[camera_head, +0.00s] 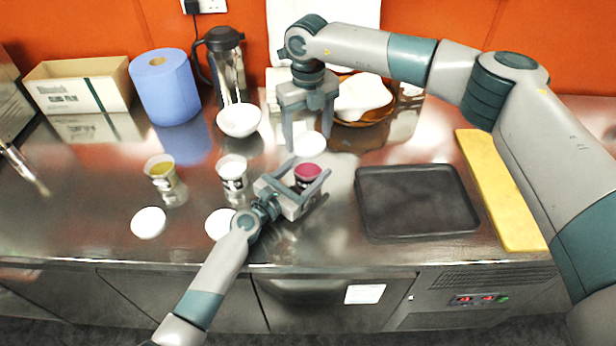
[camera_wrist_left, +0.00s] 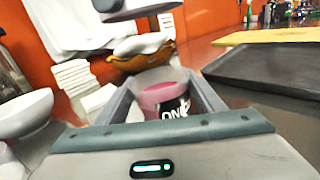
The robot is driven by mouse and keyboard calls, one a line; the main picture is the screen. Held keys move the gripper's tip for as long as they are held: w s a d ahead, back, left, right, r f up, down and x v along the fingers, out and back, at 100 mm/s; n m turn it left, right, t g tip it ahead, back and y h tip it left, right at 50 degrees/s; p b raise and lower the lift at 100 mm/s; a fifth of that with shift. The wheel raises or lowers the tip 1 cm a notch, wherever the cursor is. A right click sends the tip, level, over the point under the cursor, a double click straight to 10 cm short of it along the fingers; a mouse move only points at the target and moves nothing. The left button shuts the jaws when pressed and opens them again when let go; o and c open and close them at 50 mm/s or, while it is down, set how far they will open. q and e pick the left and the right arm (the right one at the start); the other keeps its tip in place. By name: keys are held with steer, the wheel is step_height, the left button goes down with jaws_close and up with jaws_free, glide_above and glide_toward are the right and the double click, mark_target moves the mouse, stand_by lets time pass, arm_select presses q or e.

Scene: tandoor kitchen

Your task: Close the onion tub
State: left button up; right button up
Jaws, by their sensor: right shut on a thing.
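The onion tub (camera_head: 308,174) is a small cup with pink-red contents and a dark label; it stands uncovered on the steel counter. In the left wrist view the tub (camera_wrist_left: 165,98) shows part of its lettering. My left gripper (camera_head: 311,171) is open, with one finger on each side of the tub. A round white lid (camera_head: 310,145) shows just behind the tub, at the lower end of my right gripper (camera_head: 307,140). My right gripper points down and is shut on the lid. Part of the right gripper shows at the top of the left wrist view.
Two other open tubs (camera_head: 161,172) (camera_head: 232,174) stand to the left, with white lids (camera_head: 148,222) (camera_head: 220,223) in front. A white bowl (camera_head: 239,120) is behind them. A black tray (camera_head: 416,202) and yellow board (camera_head: 500,190) lie right; a wooden bowl (camera_head: 378,118) is behind.

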mark_target(308, 142)
arm_select(q)
steer(key=shift+c, duration=0.3)
arm_select(e)
steer(key=shift+f, duration=2.45)
steer(key=shift+f, duration=0.9)
steer(key=shift+f, duration=0.5)
steer(key=shift+s+f, duration=0.1)
steer(key=shift+f, duration=0.2)
steer(key=shift+c, duration=0.3)
steer(key=o, duration=1.1)
steer(key=shift+o, duration=0.2)
steer(key=shift+r, duration=0.2)
